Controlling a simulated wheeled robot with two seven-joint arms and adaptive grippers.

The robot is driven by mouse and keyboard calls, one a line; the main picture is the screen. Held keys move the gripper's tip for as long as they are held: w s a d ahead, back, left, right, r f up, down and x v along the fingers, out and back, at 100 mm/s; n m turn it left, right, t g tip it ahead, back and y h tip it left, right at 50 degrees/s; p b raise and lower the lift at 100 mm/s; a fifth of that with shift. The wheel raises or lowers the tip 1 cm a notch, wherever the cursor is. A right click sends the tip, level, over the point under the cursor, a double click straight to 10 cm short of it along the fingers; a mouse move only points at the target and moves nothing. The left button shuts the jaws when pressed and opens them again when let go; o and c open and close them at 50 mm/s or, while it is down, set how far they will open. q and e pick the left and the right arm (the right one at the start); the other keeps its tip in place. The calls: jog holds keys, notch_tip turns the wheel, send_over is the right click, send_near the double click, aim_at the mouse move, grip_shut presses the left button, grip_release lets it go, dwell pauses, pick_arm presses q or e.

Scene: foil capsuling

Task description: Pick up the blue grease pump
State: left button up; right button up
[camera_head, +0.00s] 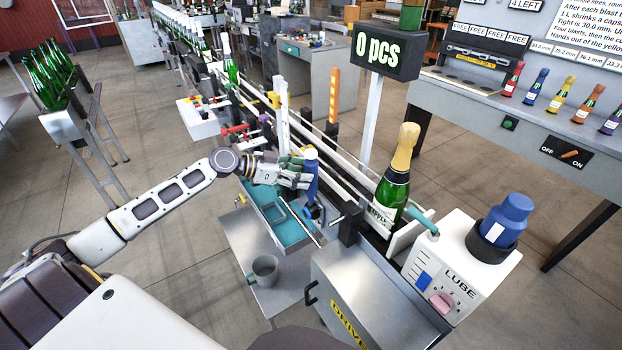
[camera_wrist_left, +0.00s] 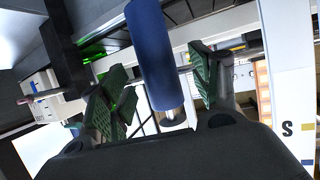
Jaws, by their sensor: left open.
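The blue grease pump (camera_head: 312,188) stands upright above the teal tray (camera_head: 293,228), beside the conveyor rail. My left gripper (camera_head: 299,173) is right at it, coming in from the left. In the left wrist view the pump (camera_wrist_left: 154,50) is a blue cylinder with a pale lower end, between the two spread green-padded fingers of my left gripper (camera_wrist_left: 158,80). The fingers are open, with a visible gap at least on the right side. Part of the pump is hidden behind the fingers in the head view. My right gripper is not in view.
A grey mug (camera_head: 265,270) stands on the low table below the tray. The white lube box (camera_head: 458,262) with a blue bottle (camera_head: 507,219) and a gold-topped green bottle (camera_head: 393,187) stand to the right. Conveyor rails run close behind the pump.

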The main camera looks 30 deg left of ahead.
pick_arm(q)
jog(key=shift+p+x, duration=0.3)
jog(key=shift+x, duration=0.7)
jog(key=shift+w+d+f, duration=0.25)
jog(key=shift+w+d, duration=0.15)
jog(key=shift+d, duration=0.15)
jog(key=shift+w+d+f, duration=0.1)
jog(key=shift+w+d, duration=0.05)
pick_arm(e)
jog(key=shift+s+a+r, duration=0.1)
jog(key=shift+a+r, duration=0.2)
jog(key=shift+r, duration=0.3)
pick_arm(q)
jog(key=shift+c, duration=0.2)
grip_shut()
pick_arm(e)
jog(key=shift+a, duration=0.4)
